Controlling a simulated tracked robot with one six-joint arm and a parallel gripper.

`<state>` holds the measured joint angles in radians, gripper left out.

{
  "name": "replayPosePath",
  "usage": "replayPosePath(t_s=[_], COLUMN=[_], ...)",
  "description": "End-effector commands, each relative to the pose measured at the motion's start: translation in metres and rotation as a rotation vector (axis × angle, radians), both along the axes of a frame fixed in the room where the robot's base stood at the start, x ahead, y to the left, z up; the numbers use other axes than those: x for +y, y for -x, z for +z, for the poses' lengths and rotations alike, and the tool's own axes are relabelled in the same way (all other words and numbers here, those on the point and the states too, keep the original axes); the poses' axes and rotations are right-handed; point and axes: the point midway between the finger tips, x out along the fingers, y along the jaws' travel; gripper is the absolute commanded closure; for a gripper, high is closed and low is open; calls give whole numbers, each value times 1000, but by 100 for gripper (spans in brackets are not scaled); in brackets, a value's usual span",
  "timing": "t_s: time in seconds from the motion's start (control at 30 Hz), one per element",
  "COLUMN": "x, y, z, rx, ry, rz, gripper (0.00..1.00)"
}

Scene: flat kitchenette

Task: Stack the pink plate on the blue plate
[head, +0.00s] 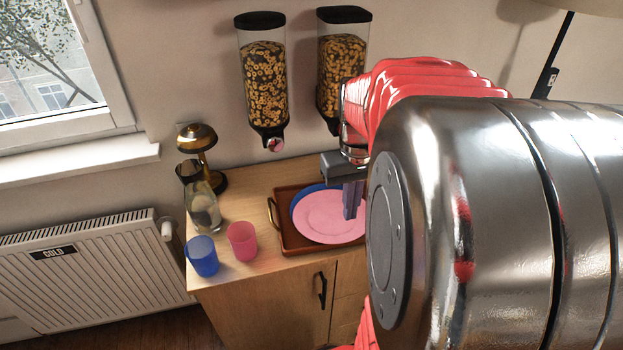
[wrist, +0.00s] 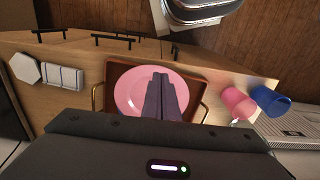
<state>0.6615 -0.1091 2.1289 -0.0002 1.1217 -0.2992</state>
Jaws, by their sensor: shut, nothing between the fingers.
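The pink plate (head: 322,217) lies on top of the blue plate (head: 298,198), whose rim shows only at the back left in the head view. Both are in a brown wooden tray (head: 279,230) on the counter. Whether the fingertips touch the pink plate I cannot tell. My arm hides the tray's right side in the head view.
A blue cup (head: 202,257) and a pink cup (head: 242,241) stand left of the tray, with a glass bottle (head: 203,208) and a brass lamp (head: 201,140) behind them. Two cereal dispensers (head: 263,85) hang on the wall above.

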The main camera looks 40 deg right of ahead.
Motion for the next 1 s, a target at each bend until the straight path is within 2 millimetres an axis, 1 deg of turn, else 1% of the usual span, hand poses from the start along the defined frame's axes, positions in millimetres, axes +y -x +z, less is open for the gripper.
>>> replayPosePath(t_s=[0.17,0.27,0.37,0.6,0.77,0.9,1.0], x=[8,22,43,108,149,183,204], y=[-2,-6,-10,-14,-9,-1,6], z=[3,8,16,35,44,50,53], rx=[-11,-32,-67,-187,-273,-354,-408], ry=[8,23,45,92,108,110,105], rz=[13,33,64,159,221,275,310], gripper=[100,100,100,100,100,100,100])
